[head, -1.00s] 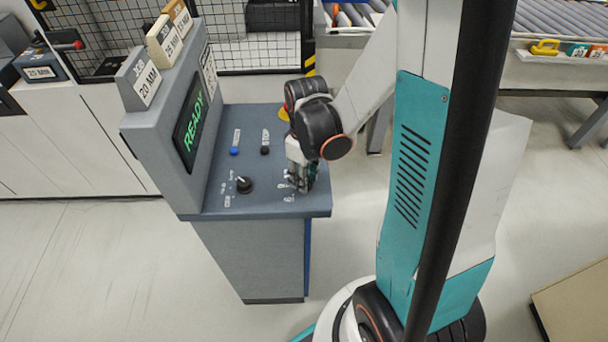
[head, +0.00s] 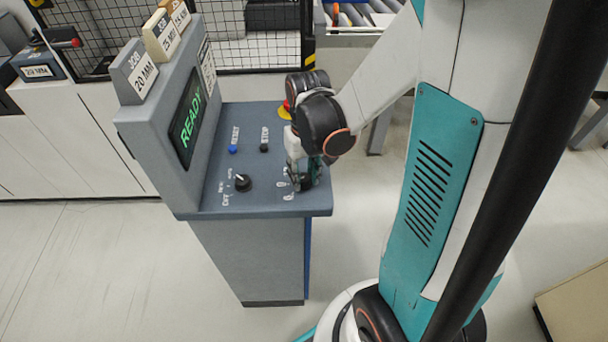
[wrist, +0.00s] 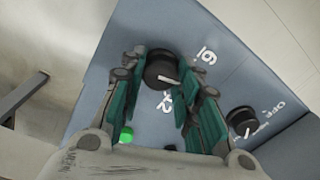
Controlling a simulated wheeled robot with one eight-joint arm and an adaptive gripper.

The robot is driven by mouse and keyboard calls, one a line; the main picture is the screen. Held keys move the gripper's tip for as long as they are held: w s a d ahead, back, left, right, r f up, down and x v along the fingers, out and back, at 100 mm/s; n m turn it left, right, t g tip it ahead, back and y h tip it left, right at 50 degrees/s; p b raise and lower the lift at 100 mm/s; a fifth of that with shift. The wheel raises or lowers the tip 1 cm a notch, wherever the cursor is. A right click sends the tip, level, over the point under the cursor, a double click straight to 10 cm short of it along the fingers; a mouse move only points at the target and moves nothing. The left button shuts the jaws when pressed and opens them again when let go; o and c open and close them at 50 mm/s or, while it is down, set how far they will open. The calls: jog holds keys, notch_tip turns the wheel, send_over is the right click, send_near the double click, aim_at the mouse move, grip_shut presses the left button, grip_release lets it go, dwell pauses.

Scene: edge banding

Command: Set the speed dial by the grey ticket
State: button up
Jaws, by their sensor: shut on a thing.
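The grey ticket (head: 146,78) stands on top of the grey console and reads 20 MM. The speed dial (wrist: 162,68) is a black knob with a white pointer line, seen in the wrist view between my fingers. Its pointer slants right and slightly down, between the marks that look like 12 and 16. In the wrist view my gripper (wrist: 165,88) is shut on the dial, a teal pad on each side.
A selector knob (head: 243,183) marked OFF sits left of my gripper. Blue (head: 233,149) and black (head: 264,148) buttons are behind it. A green button (wrist: 127,135) shows in the wrist view. The screen (head: 190,118) reads READY. Cream (head: 163,37) and orange (head: 178,14) tickets stand beside the grey one.

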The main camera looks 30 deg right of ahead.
aim_at(306, 178)
jog(key=shift+m, duration=1.1)
jog(key=o, duration=1.1)
jog(key=shift+r, duration=0.1)
notch_tip(306, 178, up, 12)
jog(key=shift+s+d+f, duration=0.1)
jog(key=shift+s+d, duration=0.05)
jog(key=shift+b, duration=0.3)
